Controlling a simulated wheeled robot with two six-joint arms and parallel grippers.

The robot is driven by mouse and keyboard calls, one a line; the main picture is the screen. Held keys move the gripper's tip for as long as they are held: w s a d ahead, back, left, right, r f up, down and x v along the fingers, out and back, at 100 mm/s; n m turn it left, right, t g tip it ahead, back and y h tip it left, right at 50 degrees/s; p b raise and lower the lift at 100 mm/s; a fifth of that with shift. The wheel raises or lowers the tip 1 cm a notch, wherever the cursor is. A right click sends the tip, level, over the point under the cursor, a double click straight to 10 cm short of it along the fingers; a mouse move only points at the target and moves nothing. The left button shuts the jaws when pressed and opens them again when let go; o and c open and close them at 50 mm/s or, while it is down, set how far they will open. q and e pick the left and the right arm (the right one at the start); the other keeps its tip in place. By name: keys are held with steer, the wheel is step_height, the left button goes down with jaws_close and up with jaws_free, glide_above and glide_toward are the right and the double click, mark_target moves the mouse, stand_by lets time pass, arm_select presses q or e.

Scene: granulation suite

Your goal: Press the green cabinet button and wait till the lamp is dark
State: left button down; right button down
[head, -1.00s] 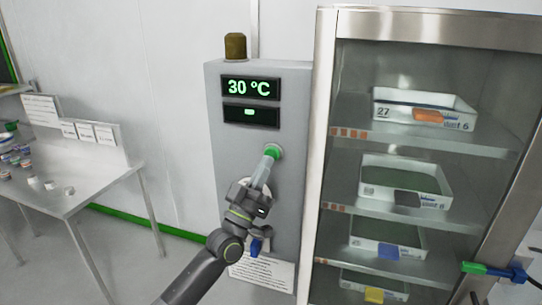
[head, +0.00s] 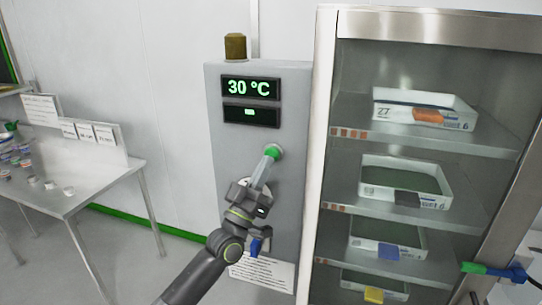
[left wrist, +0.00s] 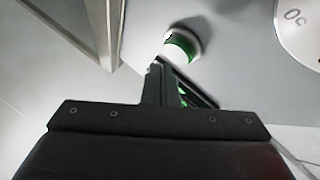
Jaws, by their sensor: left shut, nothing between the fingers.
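The green button (head: 273,152) sits in a pale round collar on the front of the grey cabinet (head: 226,165). My left gripper (head: 266,160) is shut and empty, its fingertips right at the button's lower left side. In the left wrist view the green and white button (left wrist: 181,46) is just beyond the fingertips (left wrist: 157,70); I cannot tell whether they touch it. The lamp (head: 235,47) on the cabinet top is dull brown-amber and shows no glow.
The display (head: 250,88) reads 30 °C, above a smaller green-lit panel (head: 250,115). A glass-fronted cabinet with trays (head: 418,115) stands close on the right. A steel table (head: 75,190) stands at the left. A round white dial (left wrist: 305,25) is near the gripper.

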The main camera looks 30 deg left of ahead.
arm_select(q)
steer(key=shift+w, duration=0.1)
stand_by(0.3)
steer(key=shift+w+a, duration=0.1)
steer(key=shift+w, duration=0.2)
steer(key=shift+w+a+b, duration=0.1)
steer(key=shift+w+b, duration=0.2)
steer(key=shift+w, duration=0.15)
stand_by(0.7)
stand_by(0.3)
steer(key=shift+s+d+p, duration=0.25)
steer(key=shift+s+p, duration=0.3)
steer(key=shift+s, duration=0.35)
steer(key=s+p, duration=0.1)
steer(key=s, duration=0.1)
steer(key=s+d+p, duration=0.1)
steer(key=s, duration=0.1)
steer(key=shift+s, duration=0.4)
